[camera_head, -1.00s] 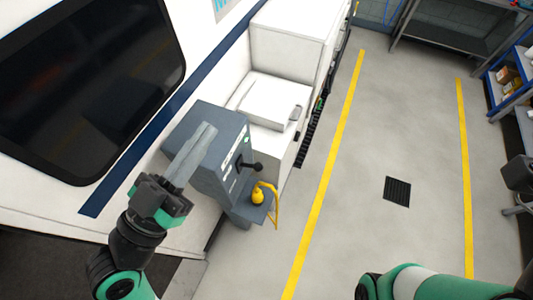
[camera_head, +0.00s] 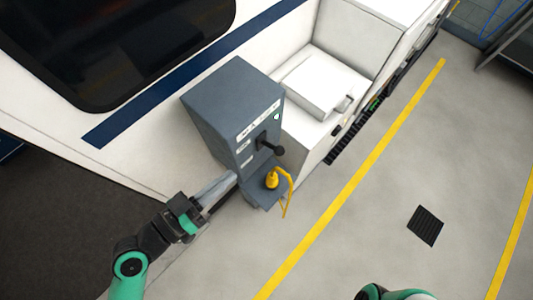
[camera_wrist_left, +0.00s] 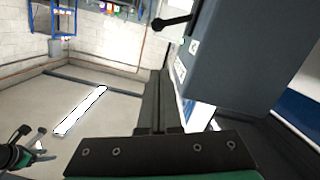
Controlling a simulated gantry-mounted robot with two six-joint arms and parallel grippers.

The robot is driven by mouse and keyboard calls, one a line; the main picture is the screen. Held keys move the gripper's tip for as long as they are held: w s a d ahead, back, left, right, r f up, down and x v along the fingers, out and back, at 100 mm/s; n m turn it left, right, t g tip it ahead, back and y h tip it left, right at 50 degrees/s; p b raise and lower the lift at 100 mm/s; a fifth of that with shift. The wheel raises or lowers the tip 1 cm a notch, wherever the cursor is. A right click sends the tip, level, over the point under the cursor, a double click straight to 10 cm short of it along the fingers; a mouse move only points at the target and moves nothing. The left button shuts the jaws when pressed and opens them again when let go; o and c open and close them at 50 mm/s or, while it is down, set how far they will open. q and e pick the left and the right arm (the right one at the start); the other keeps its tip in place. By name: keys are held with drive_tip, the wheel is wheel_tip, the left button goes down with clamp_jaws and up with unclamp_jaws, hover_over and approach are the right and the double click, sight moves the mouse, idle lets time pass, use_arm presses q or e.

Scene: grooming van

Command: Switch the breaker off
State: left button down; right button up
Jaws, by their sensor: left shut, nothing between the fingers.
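The breaker is a grey box (camera_head: 225,110) on the side of the white van, with labels and a black lever handle (camera_head: 272,147) on its front face. In the left wrist view the box (camera_wrist_left: 235,60) fills the upper right, and the lever (camera_wrist_left: 172,23) sticks out to its left. My left gripper (camera_head: 230,183) is shut and empty, beside the lower left of the box and below the lever. Whether it touches the box I cannot tell. In the left wrist view its fingers (camera_wrist_left: 158,100) are together.
A small grey shelf (camera_head: 262,192) under the box holds a yellow padlock-like item (camera_head: 272,180) with a yellow loop. A white step-shaped housing (camera_head: 318,85) stands right of the box. The floor with its yellow line (camera_head: 350,200) is clear.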

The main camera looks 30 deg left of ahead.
sight(277, 150)
use_arm(q)
drive_tip(key=d+f+b+x, duration=0.1)
drive_tip(key=f+b+x, duration=0.1)
drive_tip(key=x, duration=1)
drive_tip(key=shift+f+b, duration=0.35)
drive_tip(key=shift+b, duration=0.3)
drive_tip(key=shift+s+d+f+m, duration=0.1)
drive_tip(key=shift+d+f+m, duration=0.2)
drive_tip(key=shift+m, duration=0.2)
drive_tip(key=f+m, duration=0.1)
drive_tip(key=m, duration=0.1)
drive_tip(key=d+f+m+y+b, duration=0.1)
drive_tip(key=f+m, duration=0.2)
drive_tip(key=shift+s+d+f+m, duration=0.2)
drive_tip(key=shift+d+m, duration=0.1)
drive_tip(key=shift+m, duration=0.1)
